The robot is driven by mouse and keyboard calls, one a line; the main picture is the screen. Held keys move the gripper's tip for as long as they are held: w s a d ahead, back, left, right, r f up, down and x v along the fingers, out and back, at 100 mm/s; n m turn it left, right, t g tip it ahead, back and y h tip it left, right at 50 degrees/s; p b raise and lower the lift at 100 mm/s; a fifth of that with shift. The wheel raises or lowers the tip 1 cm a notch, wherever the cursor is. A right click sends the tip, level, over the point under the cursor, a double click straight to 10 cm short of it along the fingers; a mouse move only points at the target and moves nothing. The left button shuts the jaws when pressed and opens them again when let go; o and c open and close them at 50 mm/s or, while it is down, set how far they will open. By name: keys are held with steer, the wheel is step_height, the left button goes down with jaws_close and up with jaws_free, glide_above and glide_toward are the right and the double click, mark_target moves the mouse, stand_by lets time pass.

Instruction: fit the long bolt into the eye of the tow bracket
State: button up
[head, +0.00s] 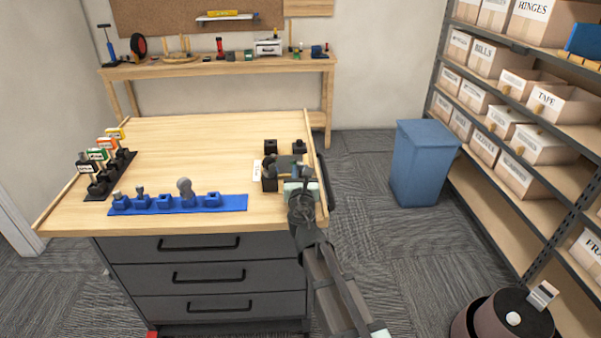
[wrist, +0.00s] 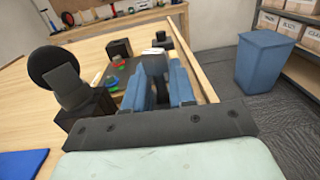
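My gripper (head: 290,170) is low over the right part of the workbench, among black blocks. In the wrist view its two blue fingers (wrist: 162,84) stand apart, with a grey piece (wrist: 154,62) at their tips. I cannot tell whether they grip that piece or whether it is the long bolt. Left of the fingers, a dark round disc with a grey stem (wrist: 62,82) sits tilted at a black block (wrist: 92,106). I cannot tell whether this is the tow bracket; no eye shows clearly. On the blue strip (head: 235,203), a large grey round-headed piece (head: 185,187) stands in a holder.
The blue strip carries several blue holders, some with grey pieces. Black blocks (head: 270,146) (head: 299,146) stand behind my gripper. A dark rack with labelled cards (head: 98,178) is at the left. The middle of the bench (head: 200,150) is clear. A blue bin (head: 420,165) stands right.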

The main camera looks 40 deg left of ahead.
steer(key=o, duration=0.3)
steer(key=shift+o, duration=0.2)
steer(key=v, duration=1.4)
